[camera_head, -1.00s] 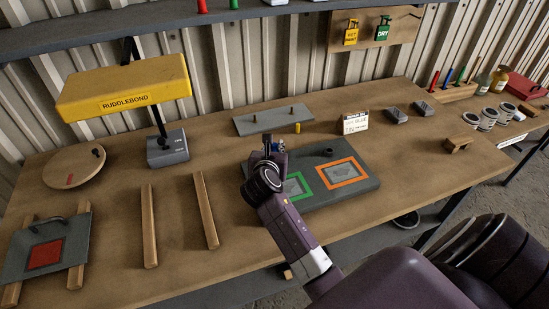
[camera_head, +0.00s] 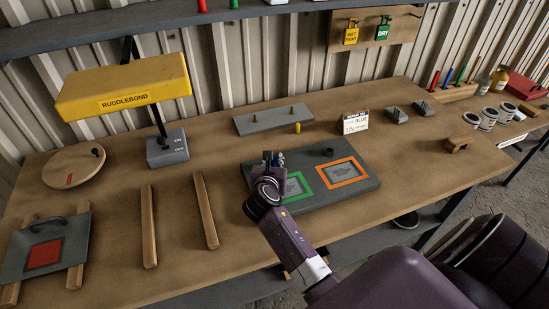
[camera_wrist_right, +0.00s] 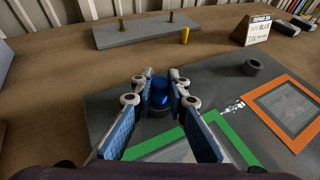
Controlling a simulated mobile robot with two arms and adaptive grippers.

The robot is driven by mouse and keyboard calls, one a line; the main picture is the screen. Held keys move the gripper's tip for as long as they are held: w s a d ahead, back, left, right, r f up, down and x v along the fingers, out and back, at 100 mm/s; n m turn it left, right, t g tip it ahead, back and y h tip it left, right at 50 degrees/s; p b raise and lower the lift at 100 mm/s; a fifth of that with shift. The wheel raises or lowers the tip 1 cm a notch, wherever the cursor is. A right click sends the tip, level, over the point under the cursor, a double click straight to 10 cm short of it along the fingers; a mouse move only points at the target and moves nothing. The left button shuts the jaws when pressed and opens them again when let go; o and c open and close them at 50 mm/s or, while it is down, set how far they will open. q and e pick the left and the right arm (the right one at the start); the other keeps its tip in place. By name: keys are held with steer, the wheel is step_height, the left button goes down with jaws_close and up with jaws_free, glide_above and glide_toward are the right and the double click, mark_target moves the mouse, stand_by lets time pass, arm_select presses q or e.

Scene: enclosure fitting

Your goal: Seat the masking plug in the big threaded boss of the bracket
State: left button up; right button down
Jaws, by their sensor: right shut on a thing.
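A blue plug (camera_wrist_right: 159,92) is between the two fingers of my right gripper (camera_wrist_right: 161,98) in the right wrist view. The gripper is shut on it. A dark round base (camera_wrist_right: 158,112) shows just below the plug, on the grey plate (camera_wrist_right: 105,95) with the green and orange frames; I cannot tell whether the plug is inside it or only over it. In the head view my right gripper (camera_head: 272,160) is at the left part of this plate (camera_head: 315,200) and hides the plug's seat. A second dark ring (camera_wrist_right: 254,67) stands farther right on the plate. My left gripper is not in view.
A grey board with pegs (camera_head: 272,119) and a small yellow plug (camera_head: 297,127) lie behind the plate. A lettered card (camera_head: 355,122) stands at back right. Two wooden rails (camera_head: 205,210) lie left, with bare bench between them and the plate.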

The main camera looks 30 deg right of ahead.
steer(key=shift+f, duration=0.25)
steer(key=c, duration=1.9)
jaws_free()
steer(key=shift+r, duration=0.1)
steer(key=shift+r, duration=0.25)
steer(key=v, duration=1.2)
steer(key=shift+r+b, duration=0.35)
steer(key=shift+b, duration=0.05)
